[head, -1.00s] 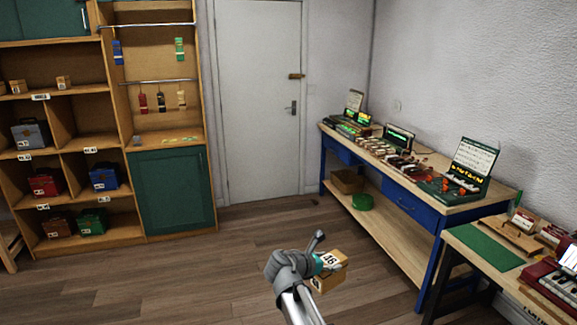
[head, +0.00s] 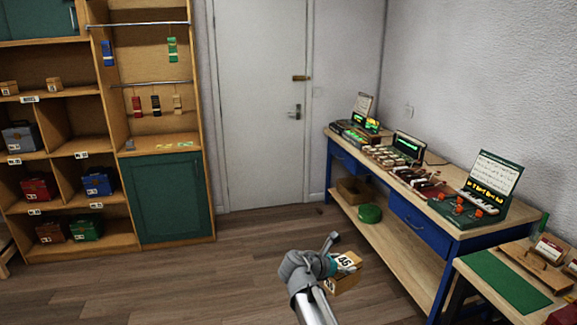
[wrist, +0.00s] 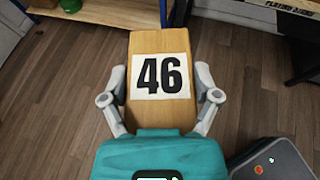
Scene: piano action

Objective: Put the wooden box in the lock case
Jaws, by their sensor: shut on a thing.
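My gripper (head: 328,266) is shut on a wooden box (head: 345,282) with a white "46" label, held in the air above the floor. In the wrist view the fingers (wrist: 160,78) grip the box (wrist: 147,42) from both sides, with the label facing the camera. I cannot tell which thing is the lock case. Several closed cases stand on the left shelves: grey (head: 20,138), red (head: 38,187), blue (head: 98,182), brown (head: 50,232) and green (head: 86,228). An open green case (head: 483,190) stands on the blue bench.
The blue bench (head: 420,255) runs along the right wall with several devices on top. A nearer table with a green mat (head: 505,280) stands at the lower right. A shelf unit (head: 205,130) stands left and a closed door (head: 260,110) behind. The wooden floor (head: 200,280) in the middle is clear.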

